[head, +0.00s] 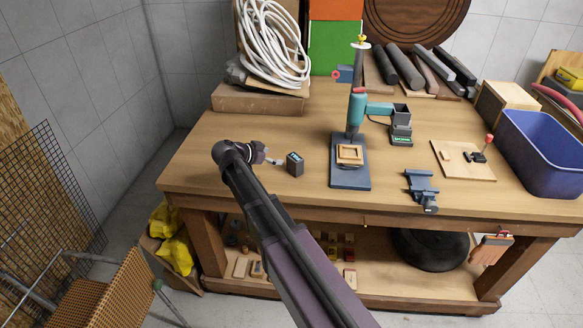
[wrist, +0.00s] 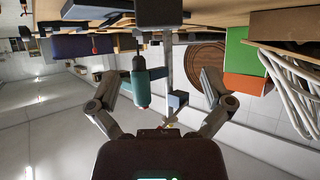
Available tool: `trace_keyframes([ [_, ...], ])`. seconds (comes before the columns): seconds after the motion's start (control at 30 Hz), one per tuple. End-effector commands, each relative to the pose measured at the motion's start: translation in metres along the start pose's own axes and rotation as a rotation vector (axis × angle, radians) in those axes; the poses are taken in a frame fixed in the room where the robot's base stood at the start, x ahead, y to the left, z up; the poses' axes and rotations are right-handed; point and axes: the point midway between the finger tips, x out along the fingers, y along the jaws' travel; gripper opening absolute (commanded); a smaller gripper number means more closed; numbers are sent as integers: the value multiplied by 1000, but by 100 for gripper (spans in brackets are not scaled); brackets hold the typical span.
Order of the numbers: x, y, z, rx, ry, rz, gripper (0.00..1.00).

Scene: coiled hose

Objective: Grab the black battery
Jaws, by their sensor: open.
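The black battery (head: 294,164) is a small dark block with a bluish top, standing on the left part of the wooden workbench. My gripper (head: 275,161) is just left of it in the head view, low over the bench top and pointing at it. In the upside-down wrist view, a dark block (wrist: 158,13), which looks like the battery, is at the top centre, beyond the fingers. The two fingers of my gripper (wrist: 162,84) are spread wide with nothing held between them. The head view does not show clearly whether a finger touches the battery.
Right of the battery on the workbench (head: 240,170) is a teal drill on a blue stand (head: 350,178). A black charger-like box (head: 401,125), a blue vise (head: 422,186) and a blue bin (head: 545,155) are farther right. A coiled white hose (head: 270,45) is behind.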

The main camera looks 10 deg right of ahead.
Motion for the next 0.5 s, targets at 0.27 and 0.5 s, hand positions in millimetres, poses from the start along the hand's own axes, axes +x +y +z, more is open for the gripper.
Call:
trace_keyframes([
  [0.27,43,0,3,1,-1,2,100],
  [0.5,57,0,0,1,-1,1,100],
])
